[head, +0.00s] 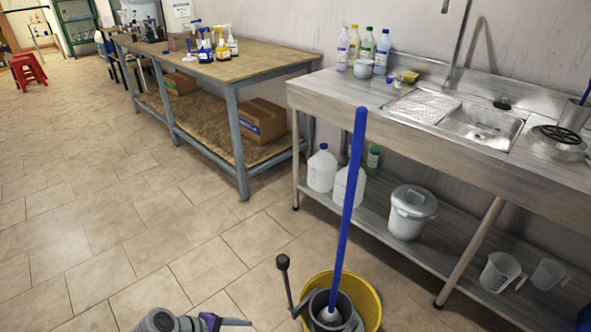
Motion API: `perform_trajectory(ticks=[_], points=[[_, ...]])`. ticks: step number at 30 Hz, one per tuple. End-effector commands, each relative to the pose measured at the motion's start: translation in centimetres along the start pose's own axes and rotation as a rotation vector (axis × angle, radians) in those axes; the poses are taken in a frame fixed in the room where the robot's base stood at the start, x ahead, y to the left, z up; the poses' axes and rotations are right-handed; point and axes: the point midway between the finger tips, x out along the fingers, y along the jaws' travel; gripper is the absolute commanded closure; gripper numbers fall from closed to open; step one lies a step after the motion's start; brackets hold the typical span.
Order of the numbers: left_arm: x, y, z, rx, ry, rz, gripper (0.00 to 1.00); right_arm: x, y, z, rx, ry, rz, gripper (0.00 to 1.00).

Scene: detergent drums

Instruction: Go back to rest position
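Part of my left arm with its gripper (212,321) shows at the bottom edge, left of the mop bucket. It is grey with a purple piece and a dark finger pointing right. The frame cuts it off, so whether it is open or shut does not show. It appears apart from the bucket.
A yellow mop bucket (367,294) with a blue-handled mop (348,200) stands close in front. A steel sink counter (345,94) runs along the right. A workbench (265,62) with spray bottles (222,48) stands farther back. The tiled floor at left is clear.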

Motion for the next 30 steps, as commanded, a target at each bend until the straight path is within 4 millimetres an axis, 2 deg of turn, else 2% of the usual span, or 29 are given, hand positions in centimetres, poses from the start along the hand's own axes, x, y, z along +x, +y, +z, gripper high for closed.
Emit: perform_trajectory(ticks=[1, 3, 9, 21, 30], points=[[-0.8, -0.9, 1.3, 0.097, 0.039, -0.045, 0.51, 0.0, 0.0, 0.0, 0.000, 0.000, 0.000, 1.00], [-1.9, -2.3, 2.4, 0.240, 0.095, -0.110, 0.51, 0.0, 0.0, 0.0, 0.000, 0.000, 0.000, 1.00], [-5.4, -6.2, 4.5, 0.649, 0.223, -0.295, 0.51, 0.0, 0.0, 0.0, 0.000, 0.000, 0.000, 1.00], [-10.0, -11.2, 5.4, 1.223, 0.348, -0.561, 0.51, 0.0, 0.0, 0.0, 0.000, 0.000, 0.000, 1.00], [-16.7, -7.1, 9.1, 1.220, 0.369, -0.543, 0.51, -8.4, 0.0, -2.2, 0.000, 0.025, 0.000, 1.00]])
